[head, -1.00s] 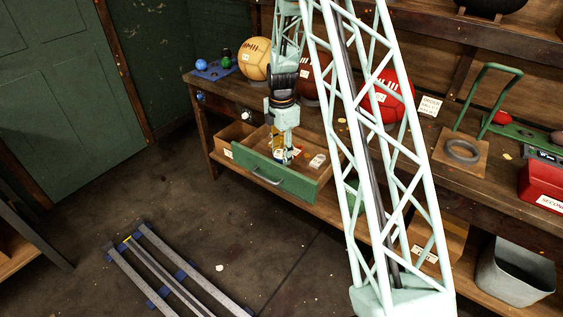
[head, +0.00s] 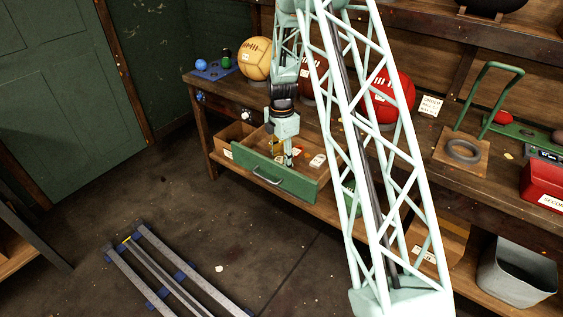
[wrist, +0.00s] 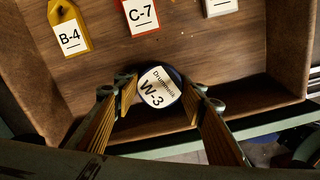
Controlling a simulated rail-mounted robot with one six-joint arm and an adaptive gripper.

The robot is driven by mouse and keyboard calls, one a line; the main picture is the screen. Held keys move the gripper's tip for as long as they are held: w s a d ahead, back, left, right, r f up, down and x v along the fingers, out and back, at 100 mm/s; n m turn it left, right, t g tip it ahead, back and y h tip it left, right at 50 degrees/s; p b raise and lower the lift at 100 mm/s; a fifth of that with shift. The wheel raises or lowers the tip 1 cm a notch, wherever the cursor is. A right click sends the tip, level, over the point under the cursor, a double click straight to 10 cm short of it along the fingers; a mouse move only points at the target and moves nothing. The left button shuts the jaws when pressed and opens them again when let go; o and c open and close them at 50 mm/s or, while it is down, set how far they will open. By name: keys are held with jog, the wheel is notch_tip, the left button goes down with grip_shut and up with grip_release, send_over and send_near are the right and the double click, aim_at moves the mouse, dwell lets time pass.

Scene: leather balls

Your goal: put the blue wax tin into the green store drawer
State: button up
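The green store drawer (head: 300,188) is pulled out below the bench, with its wooden inside open to view. My gripper (head: 287,163) points down into it, close behind the green front. In the wrist view, the blue wax tin (wrist: 160,88) is round with a dark blue rim and a white label reading W-3. My gripper (wrist: 161,98) has a finger on each side of the tin, apparently closed against its rim. The tin is over the drawer floor (wrist: 185,50), near the front wall. I cannot tell whether it touches the floor. The head view barely shows the tin.
A yellow B-4 tag (wrist: 70,32), a red C-7 tag (wrist: 140,16) and a pale tagged item (wrist: 220,6) lie deeper in the drawer. Balls, including a yellow one (head: 255,58) and a red one (head: 392,97), stand on the bench above. Blue-marked rails (head: 175,270) run along the floor.

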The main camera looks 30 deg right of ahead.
aim_at(281, 161)
jog(key=o, duration=0.4)
jog(key=shift+r, duration=0.2)
notch_tip(281, 161, up, 12)
jog(key=p, duration=0.2)
jog(key=shift+p, duration=0.35)
dwell(0.5)
